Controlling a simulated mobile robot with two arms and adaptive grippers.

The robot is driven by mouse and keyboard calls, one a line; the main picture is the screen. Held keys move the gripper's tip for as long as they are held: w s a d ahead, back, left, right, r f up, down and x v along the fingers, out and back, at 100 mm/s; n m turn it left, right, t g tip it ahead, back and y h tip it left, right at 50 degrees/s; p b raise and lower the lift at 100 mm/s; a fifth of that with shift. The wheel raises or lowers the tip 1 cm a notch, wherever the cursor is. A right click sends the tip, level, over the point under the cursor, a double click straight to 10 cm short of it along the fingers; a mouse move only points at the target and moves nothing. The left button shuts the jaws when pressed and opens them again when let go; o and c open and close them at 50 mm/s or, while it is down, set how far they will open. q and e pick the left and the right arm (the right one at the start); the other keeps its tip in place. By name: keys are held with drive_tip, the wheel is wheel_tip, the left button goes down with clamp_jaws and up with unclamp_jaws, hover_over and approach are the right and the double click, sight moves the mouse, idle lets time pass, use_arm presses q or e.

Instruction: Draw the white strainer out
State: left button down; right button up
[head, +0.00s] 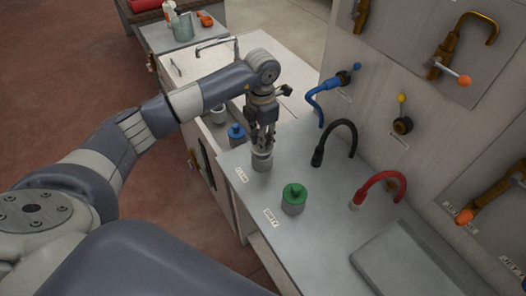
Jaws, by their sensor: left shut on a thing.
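My left gripper (262,146) points straight down over the grey counter, its fingers shut at the top of a grey cylindrical canister (262,163). The canister stands upright by the counter's left edge, beside a label. A pale rim shows at its top between the fingers; I cannot tell whether this is the white strainer, as the fingers hide most of it. A second canister with a green top (294,194) stands nearer, beside another label. My right gripper is not in view.
A blue-topped container (236,133) stands left of the gripper. Blue (322,97), black (336,140) and red (378,187) curved hoses rise along the wall side. A grey raised plate (405,262) lies at the lower right. The counter between canisters and hoses is clear.

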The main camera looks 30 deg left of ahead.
use_arm(q)
drive_tip(key=shift+r+p, duration=1.6)
drive_tip(key=shift+r, duration=1.45)
drive_tip(key=shift+r, duration=0.1)
wheel_tip(320, 180, up, 4)
drive_tip(key=shift+f+p, duration=0.1)
drive_tip(key=shift+p, duration=0.95)
drive_tip(key=shift+s, duration=0.1)
